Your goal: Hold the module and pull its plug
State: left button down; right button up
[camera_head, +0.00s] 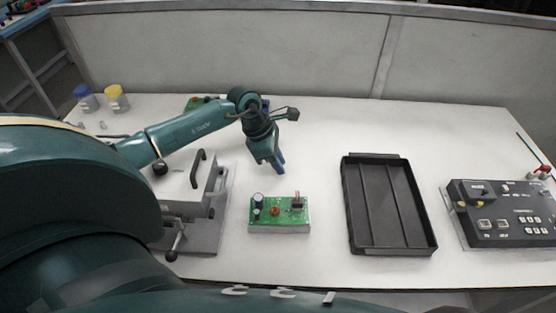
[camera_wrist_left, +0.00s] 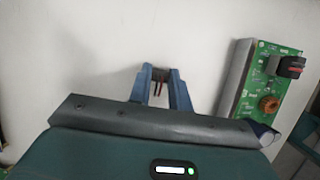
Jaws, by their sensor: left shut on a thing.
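The module is a green circuit board on a pale block (camera_head: 279,213), lying flat on the white table in the head view. It carries a dark cylinder, a copper-coloured coil and a dark connector block. It also shows at the right of the left wrist view (camera_wrist_left: 264,85), with a black-and-red connector (camera_wrist_left: 291,66) near one end. My left gripper (camera_head: 280,165) is above the table, behind the module and apart from it. In the left wrist view its blue fingers (camera_wrist_left: 161,84) are shut on a small dark plug (camera_wrist_left: 160,75) with red and dark wires. My right gripper is not in view.
A black compartmented tray (camera_head: 347,208) lies right of the module. A grey control box (camera_head: 500,237) stands further right. A grey fixture with a black handle (camera_head: 198,168) is on the left. Blue-lidded (camera_head: 87,98) and yellow-lidded (camera_head: 116,98) jars stand at the back left. Free table surrounds the module.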

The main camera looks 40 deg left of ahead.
pick_arm(q)
jog(key=c, duration=1.3)
grip_release()
jog(key=shift+r+p, duration=0.15)
jog(key=shift+p, duration=0.15)
jog(key=shift+a+r, duration=0.15)
jog(key=shift+r, duration=0.15)
jog(key=v, duration=1.1)
jog(key=shift+b, duration=0.35)
jog(key=shift+s+r, duration=0.1)
